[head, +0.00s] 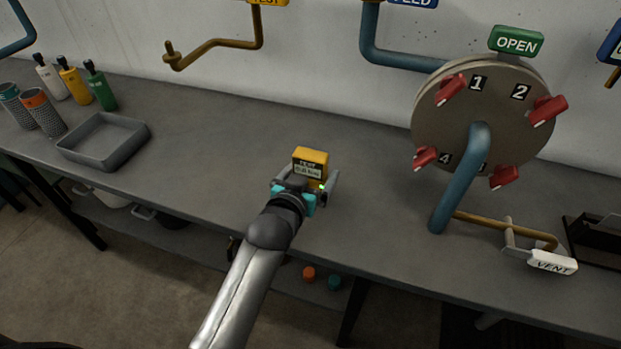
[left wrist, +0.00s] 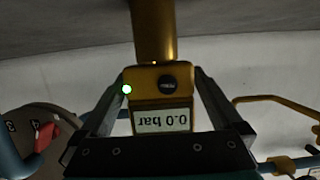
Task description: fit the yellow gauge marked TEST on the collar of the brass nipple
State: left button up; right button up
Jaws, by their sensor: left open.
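The yellow gauge (head: 312,156) marked TEST stands upright on the bench, apart from the pipework. In the left wrist view the gauge (left wrist: 160,78) appears upside down, with a display of 0.0 bar, a green light and a thick yellow stem towards the bench. My left gripper (head: 308,180) is open, its fingers on either side of the gauge; gaps show beside the gauge body. The brass nipple (head: 172,56) is at the lower left end of the brass pipe under the yellow TEST sign (head: 266,2), on the wall. Its collar is too small to make out. My right gripper is out of view.
A grey tray (head: 68,151), several bottles and two cups stand at the left. A big disc (head: 437,124) with red handles and a blue pipe (head: 459,185) stands at the right, near a brass vent pipe (head: 490,222). The bench between is clear.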

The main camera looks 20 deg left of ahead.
pick_arm(q)
jog(key=shift+x, duration=1)
jog(key=c, duration=1.4)
jog(key=shift+c, duration=0.4)
jog(key=shift+r, duration=0.2)
